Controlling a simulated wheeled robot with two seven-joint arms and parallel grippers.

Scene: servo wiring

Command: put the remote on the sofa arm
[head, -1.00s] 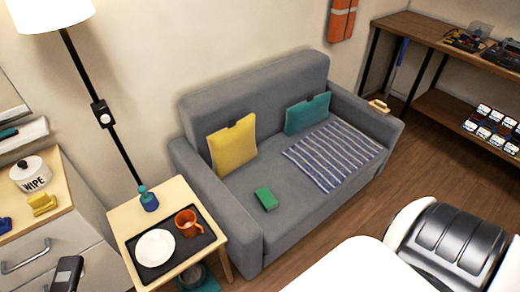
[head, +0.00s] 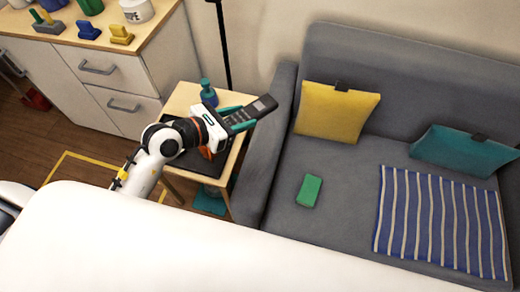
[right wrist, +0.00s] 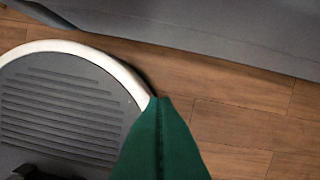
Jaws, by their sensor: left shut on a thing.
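The dark remote (head: 262,105) with a keypad is in my left gripper (head: 240,119), whose green fingers are shut on it. In the head view it is held over the right side of the small wooden table, close to the left sofa arm (head: 268,150). The grey sofa arm has nothing on it that I can see. My right gripper (right wrist: 159,100) shows in the right wrist view as green fingers pressed together, with nothing visible between them, above the floor.
The sofa holds a yellow cushion (head: 335,112), a teal cushion (head: 462,148), a green block (head: 309,190) and a striped blanket (head: 440,220). A lamp pole (head: 222,45) stands behind the table.

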